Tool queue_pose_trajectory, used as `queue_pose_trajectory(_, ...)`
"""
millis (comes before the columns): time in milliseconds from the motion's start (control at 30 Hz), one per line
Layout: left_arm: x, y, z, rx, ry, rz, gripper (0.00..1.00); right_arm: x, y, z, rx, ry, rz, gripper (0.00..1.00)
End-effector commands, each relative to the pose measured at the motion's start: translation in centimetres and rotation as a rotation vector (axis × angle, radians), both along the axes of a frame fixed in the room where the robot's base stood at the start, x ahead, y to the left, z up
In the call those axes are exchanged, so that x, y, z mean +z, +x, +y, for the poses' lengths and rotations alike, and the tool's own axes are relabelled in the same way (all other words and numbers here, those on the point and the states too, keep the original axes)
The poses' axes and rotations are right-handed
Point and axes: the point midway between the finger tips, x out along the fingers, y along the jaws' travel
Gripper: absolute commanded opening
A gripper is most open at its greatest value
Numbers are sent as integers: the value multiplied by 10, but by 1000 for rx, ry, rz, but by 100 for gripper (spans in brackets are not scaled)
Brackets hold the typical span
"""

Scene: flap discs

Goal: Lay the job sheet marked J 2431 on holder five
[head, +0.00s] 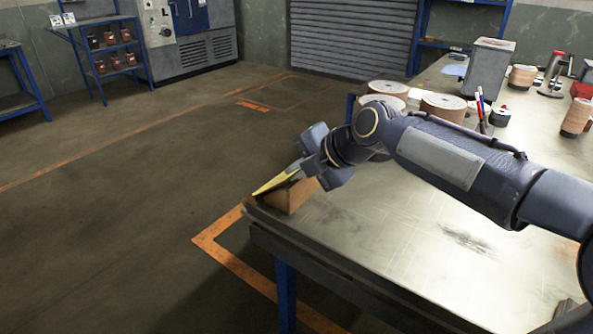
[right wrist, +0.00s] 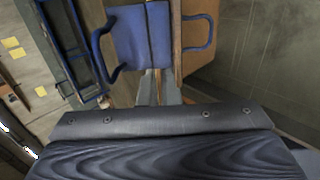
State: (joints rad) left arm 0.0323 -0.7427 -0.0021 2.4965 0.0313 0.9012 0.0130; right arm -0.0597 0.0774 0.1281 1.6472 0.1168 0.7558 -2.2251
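My right gripper (head: 305,165) is at the near left corner of the metal workbench, at the end of the arm from the right. A thin yellow, sheet-like piece (head: 275,182) slants down and left from its jaws, above a brown block-like thing (head: 290,196) at the bench corner. In the right wrist view the two grey fingers (right wrist: 158,88) stand close together, with a narrow gap. What is between them is unclear. No mark J 2431 and no holder number is readable. My left gripper is not in view.
The workbench (head: 400,235) has a clear near surface. At its far side stand several abrasive disc stacks (head: 444,104), a grey box (head: 487,68) and a pen cup (head: 482,122). Floor left of the bench is open.

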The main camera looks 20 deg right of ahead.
Motion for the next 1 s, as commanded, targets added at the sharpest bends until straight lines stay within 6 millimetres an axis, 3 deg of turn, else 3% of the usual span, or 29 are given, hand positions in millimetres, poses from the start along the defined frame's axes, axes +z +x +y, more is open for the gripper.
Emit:
queue_pose_trajectory(33, 1, 0, 0, 0, 0, 0, 30, 0, 0, 0, 0, -1, 2, 11)
queue_pose_trajectory(167, 1, 0, 0, 0, 0, 0, 30, -1, 0, -1, 0, -3, 6, 28)
queue_pose_trajectory(667, 0, 0, 0, 0, 0, 0, 30, -4, -3, -3, -1, -7, 15, 29)
queue_pose_trajectory(1000, 4, 0, 0, 0, 0, 0, 30, 37, -31, -25, -4, -3, -3, 29)
